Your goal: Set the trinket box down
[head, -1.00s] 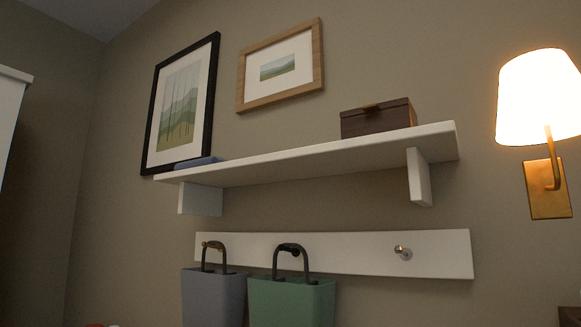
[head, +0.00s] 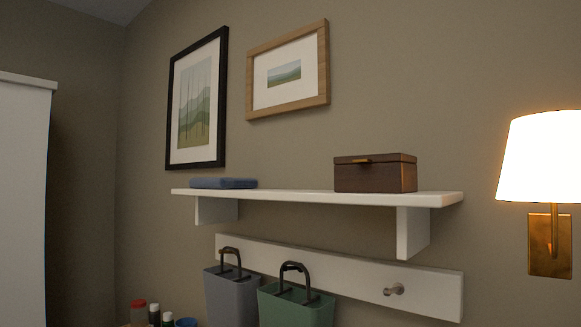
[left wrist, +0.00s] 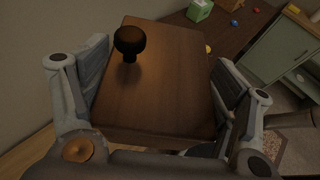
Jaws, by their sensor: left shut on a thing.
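My left gripper (left wrist: 160,90) is shut on the trinket box (left wrist: 155,95), a brown wooden box with a dark round knob on its top, in the left wrist view. One finger pad is on each side of the box. What is under the box is hidden by it. Neither gripper shows in the head view. A second dark brown box (head: 375,176) with a brass clasp sits on the right part of the white wall shelf (head: 300,196).
A blue flat item (head: 223,183) lies at the shelf's left end, with bare shelf between it and the box. Bags (head: 297,305) hang from the rail below. A lit lamp (head: 545,160) is at right. The left wrist view shows a brown surface (left wrist: 236,42) with small items and a green cabinet (left wrist: 283,45).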

